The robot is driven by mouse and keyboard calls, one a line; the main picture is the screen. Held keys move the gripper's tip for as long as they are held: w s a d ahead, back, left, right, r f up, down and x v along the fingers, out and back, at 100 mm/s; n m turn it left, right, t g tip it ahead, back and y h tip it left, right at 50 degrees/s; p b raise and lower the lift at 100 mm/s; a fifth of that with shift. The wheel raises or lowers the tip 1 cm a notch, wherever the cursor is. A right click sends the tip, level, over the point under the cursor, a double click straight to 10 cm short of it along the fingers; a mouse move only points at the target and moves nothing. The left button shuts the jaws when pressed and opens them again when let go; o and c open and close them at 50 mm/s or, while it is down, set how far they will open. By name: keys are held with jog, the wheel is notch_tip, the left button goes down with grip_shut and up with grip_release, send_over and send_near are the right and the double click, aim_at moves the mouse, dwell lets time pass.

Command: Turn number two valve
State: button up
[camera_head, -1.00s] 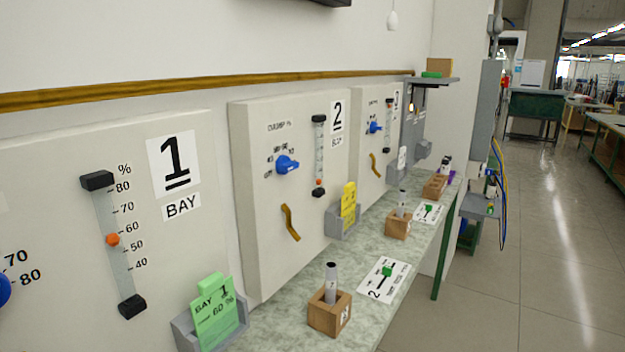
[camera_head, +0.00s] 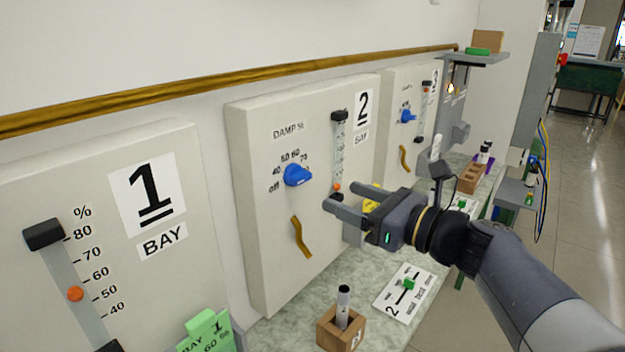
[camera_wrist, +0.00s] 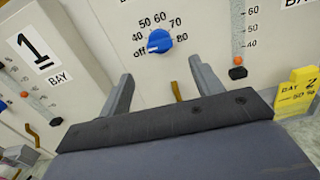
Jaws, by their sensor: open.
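The number two valve is a blue knob (camera_head: 297,175) on the middle panel, which bears a "2 BAY" label (camera_head: 363,112). A dial scale from off through 40, 50, 60, 70 and 80 surrounds it. In the wrist view the knob (camera_wrist: 159,41) has its white mark toward the left, near "off". My gripper (camera_head: 336,207) is open and empty, in front of panel 2, right of and below the knob in the head view. In the wrist view the knob appears beyond and between the two fingers, apart from them. A yellow bay 2 card (camera_wrist: 298,92) reads about 50 %.
Panel 2 has a gauge with an orange float (camera_wrist: 237,73) and a brass-coloured handle (camera_head: 301,238) below the knob. A wooden block with a marker (camera_head: 342,322) and a number 2 slider card (camera_head: 404,292) lie on the bench. Panel 1 (camera_head: 60,180) is at left.

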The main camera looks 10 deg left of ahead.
aim_at(305, 181)
jog(key=p+x, duration=0.1)
jog(key=x, duration=0.7)
jog(key=shift+w+a, duration=0.2)
jog(key=shift+a, duration=0.1)
jog(key=c, duration=1)
jog(key=shift+f, duration=0.1)
jog(key=shift+f+b, duration=0.1)
jog(key=shift+b, duration=0.2)
jog(key=n+b, duration=0.2)
jog(key=shift+n, duration=0.4)
